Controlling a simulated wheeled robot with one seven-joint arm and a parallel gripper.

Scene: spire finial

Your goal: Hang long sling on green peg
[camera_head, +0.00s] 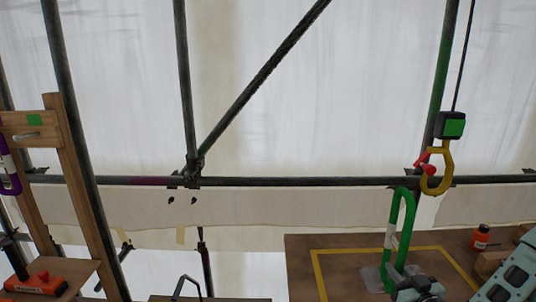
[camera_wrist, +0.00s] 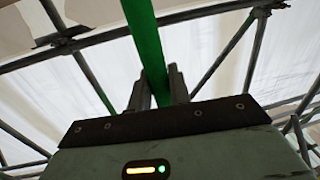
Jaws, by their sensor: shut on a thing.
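The green sling (camera_head: 409,220), a tall narrow loop with a white tag, stands upright at the right in the head view. My gripper (camera_head: 401,284) is shut on its lower part. In the wrist view the green strap (camera_wrist: 145,40) runs up from between the two fingers (camera_wrist: 158,90). At the far left, a wooden rack (camera_head: 70,165) carries a green mark (camera_head: 35,120) with a pale peg (camera_head: 27,135) just below it. The peg is empty and far from my gripper. A purple sling (camera_head: 10,172) hangs at the left edge, partly cut off.
A yellow hook (camera_head: 437,178) with a red latch hangs close to the right of the sling's top. Scaffold tubes (camera_head: 290,182) cross behind.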

